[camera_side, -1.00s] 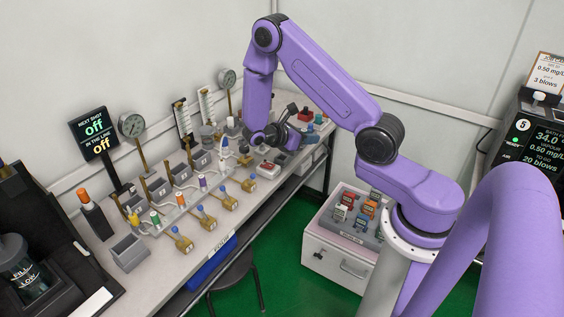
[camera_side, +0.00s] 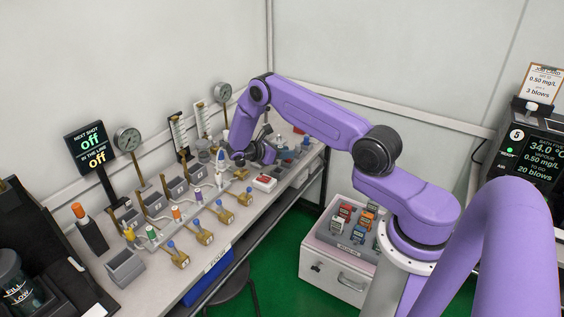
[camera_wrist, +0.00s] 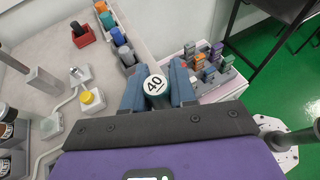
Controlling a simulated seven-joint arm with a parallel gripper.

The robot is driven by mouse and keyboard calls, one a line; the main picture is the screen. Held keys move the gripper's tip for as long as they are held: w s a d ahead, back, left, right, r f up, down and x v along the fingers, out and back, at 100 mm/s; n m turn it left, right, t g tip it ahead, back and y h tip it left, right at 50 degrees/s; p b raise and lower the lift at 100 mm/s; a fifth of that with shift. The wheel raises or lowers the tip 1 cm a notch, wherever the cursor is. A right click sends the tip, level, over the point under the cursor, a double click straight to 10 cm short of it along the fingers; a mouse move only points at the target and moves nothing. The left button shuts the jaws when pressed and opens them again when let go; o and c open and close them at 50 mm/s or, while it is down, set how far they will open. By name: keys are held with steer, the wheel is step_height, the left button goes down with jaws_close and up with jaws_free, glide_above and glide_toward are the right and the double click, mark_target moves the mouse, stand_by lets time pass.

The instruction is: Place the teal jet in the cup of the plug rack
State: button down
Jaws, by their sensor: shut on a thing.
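My gripper (camera_wrist: 157,90) is shut on a round jet (camera_wrist: 155,84) whose pale top reads 40. Its dark greenish side shows only as a thin edge, and the fingers hide the rest. In the side view my gripper (camera_side: 262,151) is low over the far part of the bench, and the jet cannot be made out there. A grey plug rack (camera_wrist: 123,24) with orange, blue, teal and grey plugs stands ahead and left of the jet in the wrist view. The jet appears apart from it. I cannot tell which part of the rack is the cup.
A red block with a black knob (camera_wrist: 82,36) stands left of the rack. A drawer box (camera_wrist: 205,62) with coloured blocks is right, beyond the bench edge. Gauges and tubes (camera_side: 183,135) line the wall.

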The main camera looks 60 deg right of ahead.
mark_target(282, 169)
steer(key=shift+w+d+f, duration=0.35)
steer(key=shift+w+f, duration=0.25)
steer(key=shift+f, duration=0.25)
steer(key=shift+w+f, duration=0.1)
steer(key=shift+f, duration=1.5)
steer(key=shift+f, duration=0.3)
